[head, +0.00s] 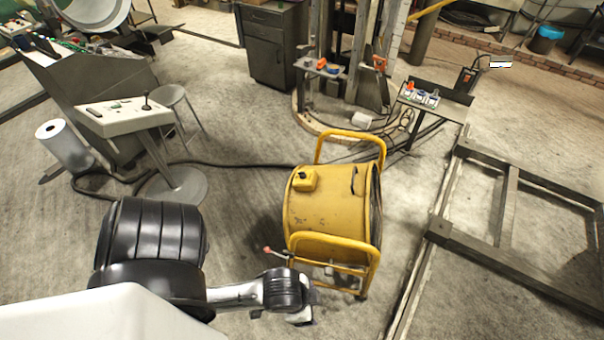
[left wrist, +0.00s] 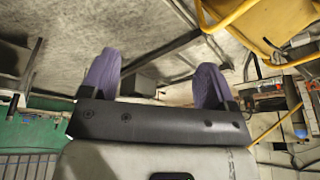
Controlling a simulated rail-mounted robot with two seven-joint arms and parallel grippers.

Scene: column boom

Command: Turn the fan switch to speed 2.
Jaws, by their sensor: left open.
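The yellow drum fan (head: 330,212) stands on the floor in the middle of the head view, with yellow tube frames at its ends. A small yellow switch box (head: 304,179) with a dark knob sits on top of the drum; the knob's setting is too small to read. My left gripper (head: 302,315) is low in front of the fan's near frame, apart from the switch box. In the left wrist view its two purple-grey fingers (left wrist: 157,72) are spread with nothing between them. Part of the yellow frame (left wrist: 240,14) shows at that view's upper right. My right gripper is out of view.
A grey control desk (head: 125,115) with a joystick and a stool (head: 172,97) stand left of the fan. A dark cable (head: 220,163) crosses the floor behind it. A metal rail frame (head: 440,230) lies at right. A red-tipped rod (head: 268,250) juts near the fan's lower left.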

